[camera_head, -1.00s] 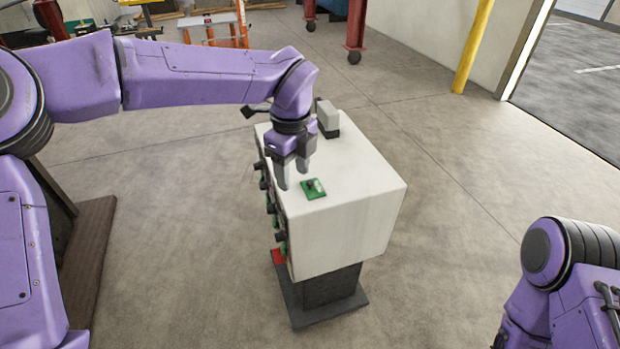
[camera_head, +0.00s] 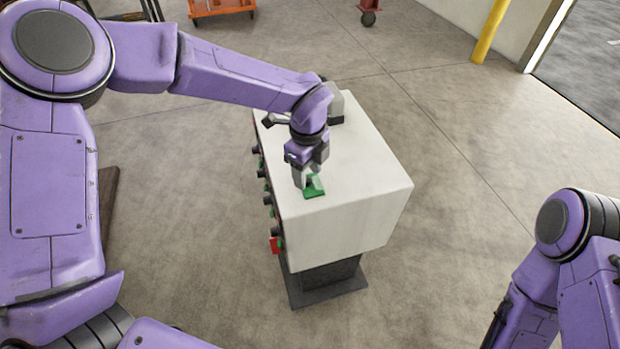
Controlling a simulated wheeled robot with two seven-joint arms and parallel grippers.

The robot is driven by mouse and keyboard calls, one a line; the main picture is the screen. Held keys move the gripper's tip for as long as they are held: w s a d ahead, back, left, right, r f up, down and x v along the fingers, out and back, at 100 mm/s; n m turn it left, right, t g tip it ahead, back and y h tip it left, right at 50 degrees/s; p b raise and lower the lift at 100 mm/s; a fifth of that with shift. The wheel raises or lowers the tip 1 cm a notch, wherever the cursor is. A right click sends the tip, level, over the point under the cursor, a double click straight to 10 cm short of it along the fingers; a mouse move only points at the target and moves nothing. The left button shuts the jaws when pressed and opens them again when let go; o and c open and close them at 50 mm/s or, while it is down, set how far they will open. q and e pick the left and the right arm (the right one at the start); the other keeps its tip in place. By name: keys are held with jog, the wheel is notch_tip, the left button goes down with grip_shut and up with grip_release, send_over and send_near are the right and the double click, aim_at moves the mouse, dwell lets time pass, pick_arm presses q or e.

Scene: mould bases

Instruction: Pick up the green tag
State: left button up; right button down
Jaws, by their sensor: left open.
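The green tag (camera_head: 315,191) lies on the white top of the box-shaped cabinet (camera_head: 362,185), near its left front part. My left gripper (camera_head: 305,183) points down right at the tag, with its grey fingers open. The fingers hide part of the tag, and I cannot tell whether they touch it. My right arm (camera_head: 550,270) shows at the lower right, but its gripper is not in view.
A grey-and-white block (camera_head: 337,107) stands on the cabinet top behind my left gripper. Dark knobs and a red tag (camera_head: 275,245) are on the cabinet's left side. A yellow post (camera_head: 490,30) stands far off. The floor to the right is clear.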

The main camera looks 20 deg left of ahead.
pick_arm(q)
jog(key=shift+d+f, duration=0.1)
jog(key=shift+f, duration=0.65)
grip_shut()
jog(key=shift+r, duration=0.1)
